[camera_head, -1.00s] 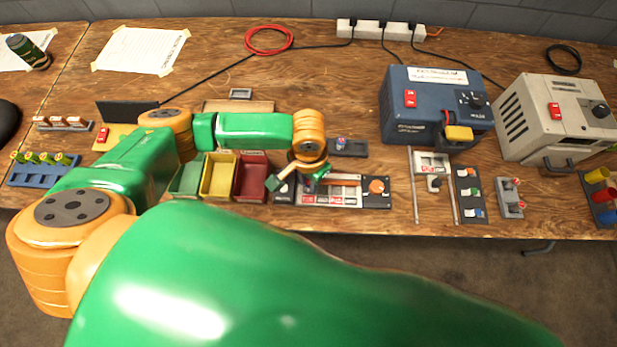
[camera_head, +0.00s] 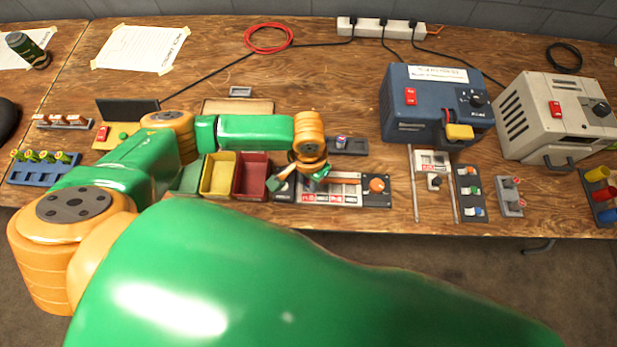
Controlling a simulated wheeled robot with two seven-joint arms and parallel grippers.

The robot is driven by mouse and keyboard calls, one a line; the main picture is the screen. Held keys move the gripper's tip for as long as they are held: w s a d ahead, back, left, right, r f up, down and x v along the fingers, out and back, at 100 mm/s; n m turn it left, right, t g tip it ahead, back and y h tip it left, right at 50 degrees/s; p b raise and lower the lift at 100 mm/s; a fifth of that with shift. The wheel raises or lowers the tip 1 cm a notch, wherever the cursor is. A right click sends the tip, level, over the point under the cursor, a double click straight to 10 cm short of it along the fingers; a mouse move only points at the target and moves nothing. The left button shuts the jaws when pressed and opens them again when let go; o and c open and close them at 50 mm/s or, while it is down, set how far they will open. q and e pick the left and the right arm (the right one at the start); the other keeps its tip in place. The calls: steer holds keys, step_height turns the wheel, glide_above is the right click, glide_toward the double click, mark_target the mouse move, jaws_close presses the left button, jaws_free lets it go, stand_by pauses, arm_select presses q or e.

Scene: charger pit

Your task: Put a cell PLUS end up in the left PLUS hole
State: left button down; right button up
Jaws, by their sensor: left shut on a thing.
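The charger pit (camera_head: 350,189) is a grey and dark panel with red and white labels along its front and an orange knob (camera_head: 377,185) at its right end. My left gripper (camera_head: 311,178) points down over the panel's left part. It is shut on a cell, which the fingers and wrist mostly hide; I cannot tell which end is up. The left holes lie under the gripper and wrist and are hidden. Several green cells with yellow tops (camera_head: 47,157) stand in a blue rack (camera_head: 42,175) at the far left. My right gripper is out of view.
Green, yellow and red bins (camera_head: 251,178) stand just left of the charger. A dark holder (camera_head: 352,147) with a small item lies behind it. A blue machine (camera_head: 436,105) and a beige machine (camera_head: 535,120) stand at the right. The table's front edge is close.

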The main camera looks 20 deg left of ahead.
arm_select(q)
steer(key=shift+f, duration=0.15)
steer(key=c, duration=0.6)
jaws_free()
step_height(320, 180, up, 7)
steer(key=p, duration=0.9)
